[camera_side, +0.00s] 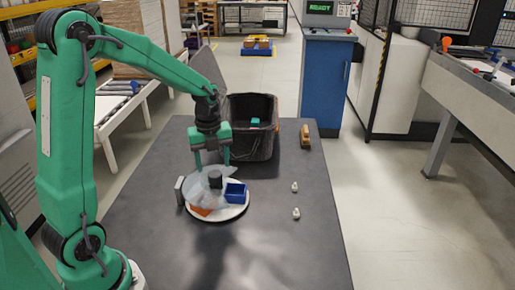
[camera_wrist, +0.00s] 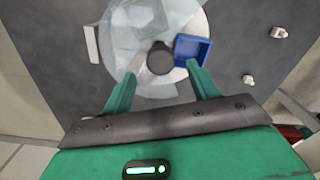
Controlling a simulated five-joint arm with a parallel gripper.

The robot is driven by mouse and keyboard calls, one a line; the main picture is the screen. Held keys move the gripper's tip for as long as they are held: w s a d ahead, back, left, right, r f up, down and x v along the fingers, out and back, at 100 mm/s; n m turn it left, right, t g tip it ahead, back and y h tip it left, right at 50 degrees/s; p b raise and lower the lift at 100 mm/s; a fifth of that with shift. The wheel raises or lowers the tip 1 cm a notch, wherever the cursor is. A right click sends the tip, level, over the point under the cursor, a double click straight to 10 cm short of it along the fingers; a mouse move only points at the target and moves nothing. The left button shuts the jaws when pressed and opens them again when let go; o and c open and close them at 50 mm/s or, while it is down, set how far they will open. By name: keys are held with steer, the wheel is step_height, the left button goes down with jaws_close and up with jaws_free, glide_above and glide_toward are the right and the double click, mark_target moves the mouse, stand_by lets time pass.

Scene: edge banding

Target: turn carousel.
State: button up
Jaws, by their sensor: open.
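The carousel is a round white turntable (camera_side: 232,212) on the dark table, also seen in the wrist view (camera_wrist: 180,76). A black knob (camera_side: 215,180) stands at its middle. A blue tray (camera_side: 236,193) sits on its right side, and something orange (camera_side: 201,211) shows at its front left. Crumpled clear plastic (camera_side: 199,184) covers much of the disc's left and back. My gripper (camera_side: 212,164) is open and empty above the carousel. In the wrist view, the knob (camera_wrist: 160,58) appears just beyond the gap between my fingertips (camera_wrist: 163,80), with the blue tray (camera_wrist: 191,48) near the right finger. Contact is not visible.
A pale upright plate (camera_side: 180,190) stands at the carousel's left edge. A black bin (camera_side: 251,150) stands behind, holding something teal. A wooden block (camera_side: 305,137) and two small white pieces (camera_side: 294,187) lie to the right. The table's front is clear.

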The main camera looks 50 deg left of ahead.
steer(key=shift+s+r, duration=0.1)
steer(key=shift+r, duration=1.75)
